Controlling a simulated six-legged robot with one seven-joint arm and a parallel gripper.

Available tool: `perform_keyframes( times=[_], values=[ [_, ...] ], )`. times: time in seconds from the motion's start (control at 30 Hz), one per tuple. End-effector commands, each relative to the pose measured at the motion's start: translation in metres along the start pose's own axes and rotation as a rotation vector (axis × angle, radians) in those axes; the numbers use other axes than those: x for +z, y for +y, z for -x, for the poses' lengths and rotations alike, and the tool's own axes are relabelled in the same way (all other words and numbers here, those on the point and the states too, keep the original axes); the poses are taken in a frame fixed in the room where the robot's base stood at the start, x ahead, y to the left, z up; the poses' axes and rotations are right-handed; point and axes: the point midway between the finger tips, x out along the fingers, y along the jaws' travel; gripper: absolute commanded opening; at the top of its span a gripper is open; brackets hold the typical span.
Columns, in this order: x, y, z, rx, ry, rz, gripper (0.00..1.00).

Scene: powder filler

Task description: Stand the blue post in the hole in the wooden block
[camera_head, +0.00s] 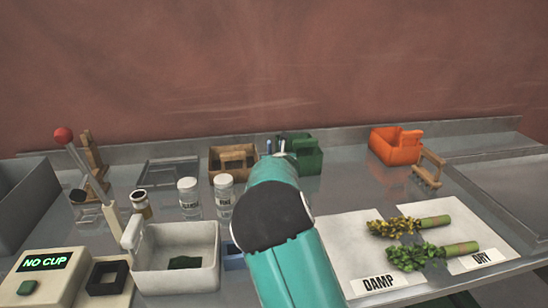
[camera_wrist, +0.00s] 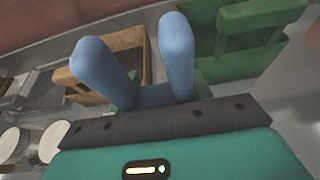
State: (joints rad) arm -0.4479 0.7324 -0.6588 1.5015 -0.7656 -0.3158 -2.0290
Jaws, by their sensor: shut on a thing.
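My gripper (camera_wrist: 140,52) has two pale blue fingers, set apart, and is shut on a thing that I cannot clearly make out. A darker blue patch (camera_wrist: 163,95) lies between the finger bases; I cannot tell whether it is the blue post or part of my gripper. In the head view my teal arm hides most of this. A brown wooden box (camera_head: 216,168) stands behind and left of my arm; it also shows behind the fingers in the wrist view (camera_wrist: 92,92). I cannot make out a hole in any wooden block.
A green bin (camera_head: 308,160) stands close right of my gripper. A white bin (camera_head: 150,280), two white-lidded jars (camera_head: 189,196) and a red-knobbed lever (camera_head: 64,136) are left. An orange bin (camera_head: 385,151), wooden rake-like piece (camera_head: 430,165) and labelled white mats (camera_head: 350,242) with plants are right.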

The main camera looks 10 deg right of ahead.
Motion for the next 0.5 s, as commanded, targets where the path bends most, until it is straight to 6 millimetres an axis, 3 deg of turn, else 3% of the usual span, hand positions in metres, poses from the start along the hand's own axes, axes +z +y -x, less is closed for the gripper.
perform_keyframes(
  times=[0.23, 0.27, 0.3, 0.37, 0.5],
  values=[
    [0.0004, -0.0002, 0.0000, 0.000, -0.001, 0.000, 0.21],
    [0.0003, -0.0002, 0.0000, 0.000, -0.001, 0.000, 0.55],
    [0.0003, -0.0003, 0.0000, 0.000, -0.001, 0.000, 0.63],
    [0.0003, -0.0003, 0.0000, 0.000, -0.001, 0.000, 0.74],
    [0.0001, -0.0003, 0.0000, -0.001, 0.000, 0.000, 0.74]
  ],
)
